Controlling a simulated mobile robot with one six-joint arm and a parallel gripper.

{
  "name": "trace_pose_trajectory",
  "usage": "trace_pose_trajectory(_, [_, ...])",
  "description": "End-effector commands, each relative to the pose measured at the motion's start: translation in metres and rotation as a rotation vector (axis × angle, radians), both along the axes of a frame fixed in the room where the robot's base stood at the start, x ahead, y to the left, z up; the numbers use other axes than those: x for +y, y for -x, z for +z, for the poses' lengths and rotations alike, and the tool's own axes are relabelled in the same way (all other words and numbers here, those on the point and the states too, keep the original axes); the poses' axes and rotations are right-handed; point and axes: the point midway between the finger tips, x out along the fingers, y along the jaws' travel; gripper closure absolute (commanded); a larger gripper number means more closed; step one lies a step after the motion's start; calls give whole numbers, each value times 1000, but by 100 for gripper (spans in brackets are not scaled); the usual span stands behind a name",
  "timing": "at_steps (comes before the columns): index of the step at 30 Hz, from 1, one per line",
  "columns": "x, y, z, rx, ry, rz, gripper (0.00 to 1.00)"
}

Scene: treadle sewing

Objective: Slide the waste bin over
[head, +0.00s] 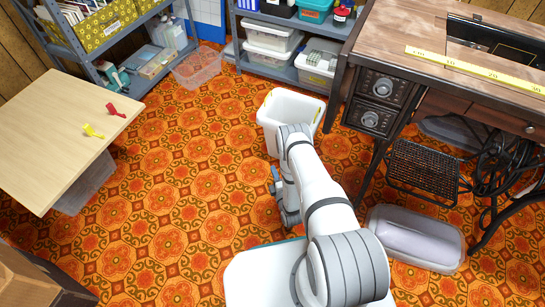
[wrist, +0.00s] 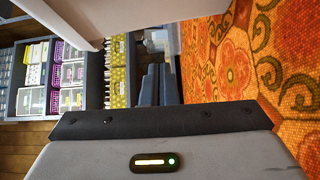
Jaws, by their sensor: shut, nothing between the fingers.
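The white waste bin (head: 290,108) stands open-topped on the floor in the upper middle of the head view, left of the sewing table. My arm hides part of its near side. My gripper (head: 275,178) is low beside the arm, on the near side of the bin and slightly left. In the wrist view its two dark fingers (wrist: 156,68) are together with nothing between them.
The sewing table (head: 395,35) with its treadle (head: 423,168) stands to the right. A pale case (head: 415,238) lies on the floor there. A wooden table (head: 55,130) is at left, a clear tub (head: 197,67) at back left. Patterned floor left of the bin is free.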

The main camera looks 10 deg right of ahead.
Motion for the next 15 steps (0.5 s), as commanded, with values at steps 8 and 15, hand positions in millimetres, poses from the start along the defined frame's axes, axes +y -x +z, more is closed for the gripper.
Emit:
trace_pose_trajectory(8, [13,-42,-3,-8,1,16,100])
trace_pose_trajectory(15, [23,-93,-3,-7,1,22,100])
